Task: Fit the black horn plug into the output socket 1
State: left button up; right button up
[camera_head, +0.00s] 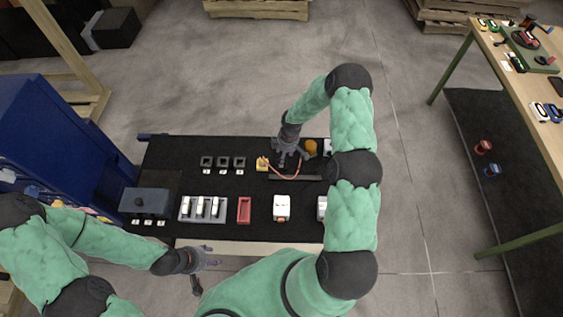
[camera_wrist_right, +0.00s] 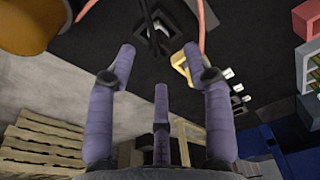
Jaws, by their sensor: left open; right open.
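My right gripper (camera_head: 288,164) is over the far part of the black work surface. In the right wrist view its fingers (camera_wrist_right: 158,72) are spread apart, with dark cable-like parts (camera_wrist_right: 155,35) beyond them. I cannot tell whether these belong to the black horn plug. An orange cable (camera_head: 285,177) runs beside the gripper, from a yellow block (camera_head: 262,163). Three dark square sockets (camera_head: 223,162) with white labels stand left of it. A grey-blue box (camera_head: 145,203) has labels before it; which socket is output 1 is unreadable. My left gripper (camera_head: 203,266) is open at the near edge, empty.
A grey tray with white modules (camera_head: 181,208), a red tray (camera_head: 244,210) and a white device (camera_head: 281,206) stand along the near side. An orange round object (camera_head: 311,147) is right of my right gripper. A blue cabinet (camera_head: 60,130) is at left.

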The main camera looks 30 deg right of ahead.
jog(key=shift+w+a+f+p, duration=0.1)
jog(key=shift+w+f, duration=0.05)
jog(key=shift+f, duration=0.6)
jog(key=shift+w+a+f+p, duration=0.1)
jog(key=shift+w+f, duration=0.05)
jog(key=shift+f, duration=0.65)
jog(key=shift+w+f+p, duration=0.1)
jog(key=shift+w+f, duration=0.05)
jog(key=shift+f, duration=0.6)
grip_shut()
